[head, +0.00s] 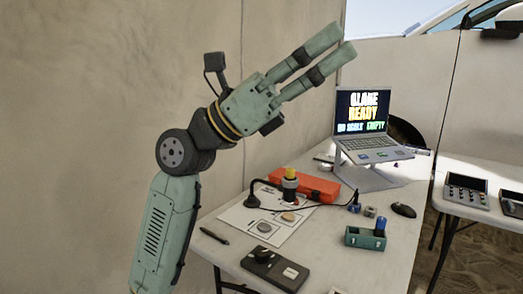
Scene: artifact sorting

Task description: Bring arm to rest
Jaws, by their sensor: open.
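My gripper (329,53) is at the upper middle of the head view, on my raised green arm. Its two green fingers are apart and point up and to the right. No object shows between them. It is in the air above the white table (325,266), near the tan wall and well clear of the things on the table.
The table holds a laptop (368,147) on a stand, a red case (307,187), a white sheet (240,217) with two small pieces, a yellow-topped cylinder (290,184), a green holder (365,238), a black device (275,268) and a mouse (403,210). A second table (466,171) stands right.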

